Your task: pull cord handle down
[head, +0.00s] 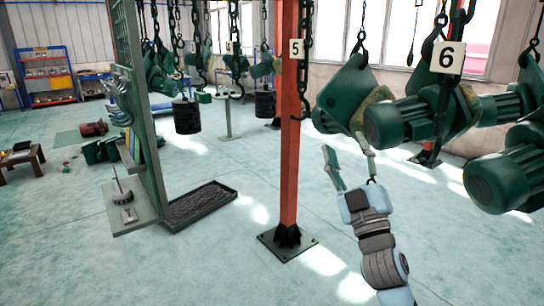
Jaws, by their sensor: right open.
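A thin cord hangs in front of the window at the upper right, with a small dark handle (411,58) at its lower end. I cannot tell for sure that this is the pull cord handle. My right gripper (346,160) reaches up from the bottom right. Its two fingers are spread and nothing shows between them. It appears below and left of the dark handle, clearly apart from it in the picture. The right fingertip overlaps the lower edge of a green hoist block (343,95) in the picture; I cannot tell whether they touch. My left gripper is not in view.
A red post (289,130) with sign 5 stands left of my right gripper. Green hoist motors (400,122) hang on chains at the right, by sign 6 (447,56). A grey panel (140,90) and a black tray (200,205) stand left. The front floor is clear.

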